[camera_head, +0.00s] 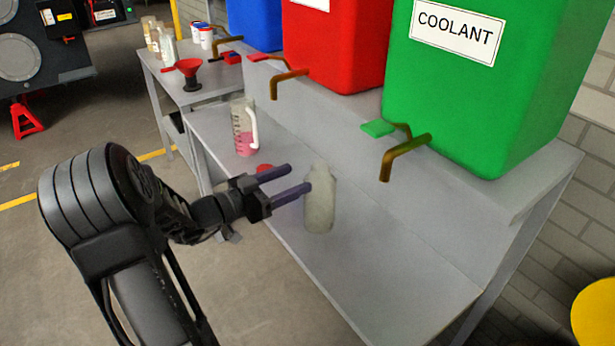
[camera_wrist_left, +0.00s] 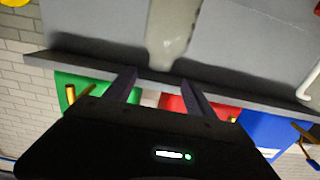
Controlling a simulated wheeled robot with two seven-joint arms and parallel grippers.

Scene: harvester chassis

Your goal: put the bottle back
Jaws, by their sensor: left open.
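A pale, translucent greenish-white bottle (camera_head: 320,203) stands upright on the grey bench below the green coolant tank. My left gripper (camera_head: 298,179) is open beside the bottle. Its nearer finger overlaps the bottle's left side in the head view; I cannot tell whether it touches. In the left wrist view the bottle (camera_wrist_left: 170,35) shows beyond the gap between the open fingers (camera_wrist_left: 158,82), and nothing is clamped. My right gripper is not in view.
The grey bench (camera_head: 400,280) is clear right of the bottle. A measuring jug (camera_head: 243,128) with pink liquid stands to the left. Brass taps (camera_head: 404,155) jut out from the green (camera_head: 480,90), red (camera_head: 335,45) and blue tanks. A side table (camera_head: 190,95) holds a red funnel (camera_head: 189,70) and several containers.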

